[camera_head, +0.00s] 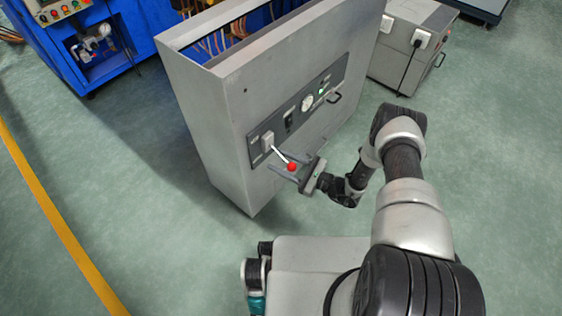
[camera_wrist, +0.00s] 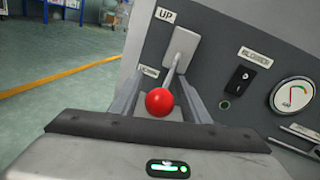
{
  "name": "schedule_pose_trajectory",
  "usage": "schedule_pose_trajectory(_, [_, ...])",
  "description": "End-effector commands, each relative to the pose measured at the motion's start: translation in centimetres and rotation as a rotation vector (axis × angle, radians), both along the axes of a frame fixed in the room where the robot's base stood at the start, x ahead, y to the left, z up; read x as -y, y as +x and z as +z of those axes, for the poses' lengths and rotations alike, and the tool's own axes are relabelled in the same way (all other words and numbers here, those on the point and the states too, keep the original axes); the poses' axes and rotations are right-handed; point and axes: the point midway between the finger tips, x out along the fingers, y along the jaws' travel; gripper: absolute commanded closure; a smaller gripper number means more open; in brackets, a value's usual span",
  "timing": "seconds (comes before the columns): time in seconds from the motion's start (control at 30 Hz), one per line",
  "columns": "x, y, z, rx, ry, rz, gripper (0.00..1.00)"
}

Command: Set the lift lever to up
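The lift lever (camera_wrist: 171,75) is a thin metal rod with a red ball knob (camera_wrist: 159,102), and it comes out of a light plate (camera_wrist: 181,45) on the cabinet's panel. In the wrist view the "UP" label (camera_wrist: 166,15) is above the plate and a second, blurred label (camera_wrist: 149,71) is lower left. In the head view the red knob (camera_head: 291,167) sticks out from the panel and hangs below the plate (camera_head: 267,141). My gripper (camera_head: 281,163) is open at the lever, its two fingers (camera_wrist: 160,98) apart on either side of the knob. I cannot tell whether they touch it.
The grey cabinet (camera_head: 222,125) carries a blower switch (camera_wrist: 240,79), a round gauge (camera_wrist: 292,94) and a handle (camera_head: 334,97). A grey box (camera_head: 411,45) stands behind at the right, and blue machinery (camera_head: 125,30) at the back left. Open floor (camera_head: 130,190) lies to the left.

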Motion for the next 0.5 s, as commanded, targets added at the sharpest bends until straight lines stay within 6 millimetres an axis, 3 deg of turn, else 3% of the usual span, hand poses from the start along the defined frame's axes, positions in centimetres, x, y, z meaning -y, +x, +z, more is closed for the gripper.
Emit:
schedule_pose_trajectory(0.03, [0.02, -0.01, 0.0, 0.0, 0.0, 0.0, 0.68])
schedule_pose_trajectory(0.23, [0.05, 0.0, -0.01, 0.0, 0.0, 0.0, 1.0])
schedule_pose_trajectory(0.5, [0.15, -0.02, 0.24, -0.007, -0.01, -0.001, 1.0])
